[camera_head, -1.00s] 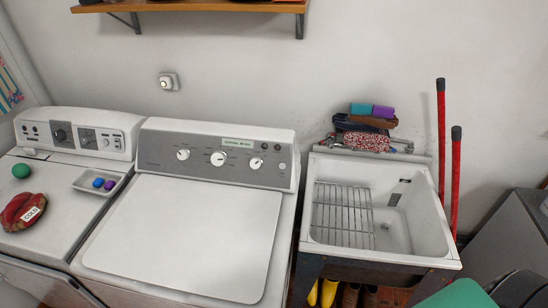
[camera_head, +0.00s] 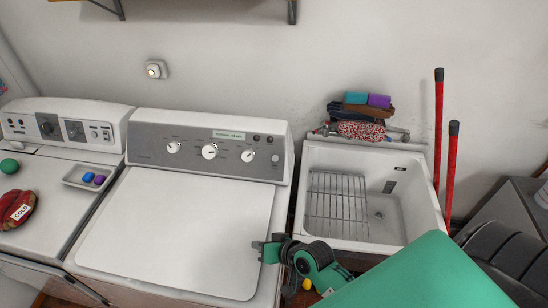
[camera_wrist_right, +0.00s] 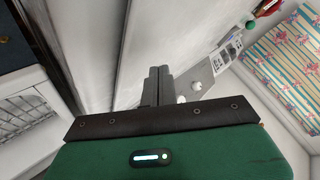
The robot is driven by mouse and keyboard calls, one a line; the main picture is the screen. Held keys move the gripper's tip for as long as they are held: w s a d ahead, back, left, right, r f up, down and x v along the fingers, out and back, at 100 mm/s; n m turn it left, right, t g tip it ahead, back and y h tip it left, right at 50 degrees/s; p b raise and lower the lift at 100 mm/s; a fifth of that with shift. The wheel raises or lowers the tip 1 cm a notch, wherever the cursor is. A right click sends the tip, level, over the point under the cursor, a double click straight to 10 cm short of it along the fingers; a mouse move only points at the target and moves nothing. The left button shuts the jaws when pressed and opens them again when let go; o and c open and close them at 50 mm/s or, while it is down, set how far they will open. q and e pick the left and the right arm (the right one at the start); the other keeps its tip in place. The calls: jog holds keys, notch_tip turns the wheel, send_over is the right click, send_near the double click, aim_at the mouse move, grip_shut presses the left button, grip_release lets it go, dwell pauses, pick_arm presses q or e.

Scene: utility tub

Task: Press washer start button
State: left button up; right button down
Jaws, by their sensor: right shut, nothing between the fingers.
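The middle machine (camera_head: 175,230) has a flat white lid and a grey control panel (camera_head: 150,150) with three white knobs, a small label and small round buttons at its right end (camera_head: 276,159). A second white machine (camera_head: 45,165) with its own panel (camera_head: 60,128) stands to its left. I cannot read which one is the washer. My right gripper (camera_head: 262,250) is shut and empty, above the right front of the middle lid, apart from the panel. In the right wrist view its fingers (camera_wrist_right: 157,75) are together, with the grey panel (camera_wrist_right: 200,75) beyond. My left gripper is out of view.
A white utility tub (camera_head: 420,200) with a wire rack (camera_head: 336,205) stands right of the machines, close to my right arm. Folded cloths (camera_head: 362,130) lie behind it. Red poles (camera_head: 438,130) lean at the right. A green ball (camera_head: 9,166) and small tray (camera_head: 75,181) sit on the left machine.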

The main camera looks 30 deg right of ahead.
aim_at(275, 158)
jog(key=w+r+m+t, duration=0.1)
jog(key=w+m, duration=0.1)
jog(key=w, duration=0.1)
jog(key=w+r+m+t, duration=0.1)
jog(key=w, duration=0.1)
jog(key=shift+w+d+r+t+y, duration=0.1)
jog(key=shift+d+r+t+y, duration=0.2)
jog(key=shift+r, duration=0.05)
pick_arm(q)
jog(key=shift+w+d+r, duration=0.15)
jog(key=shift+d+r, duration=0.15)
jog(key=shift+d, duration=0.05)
pick_arm(e)
jog(key=w+d+r+m+t+h, duration=0.3)
jog(key=w+d+m+h, duration=0.1)
jog(key=m, duration=0.3)
jog(key=w+d+r+m+t+h, duration=0.3)
jog(key=w+d+m+h, duration=0.1)
jog(key=w+d+m, duration=0.2)
jog(key=shift+w+d+m+t, duration=0.25)
jog(key=shift+d+m, duration=0.4)
jog(key=shift+m, duration=0.65)
jog(key=shift+r, duration=0.1)
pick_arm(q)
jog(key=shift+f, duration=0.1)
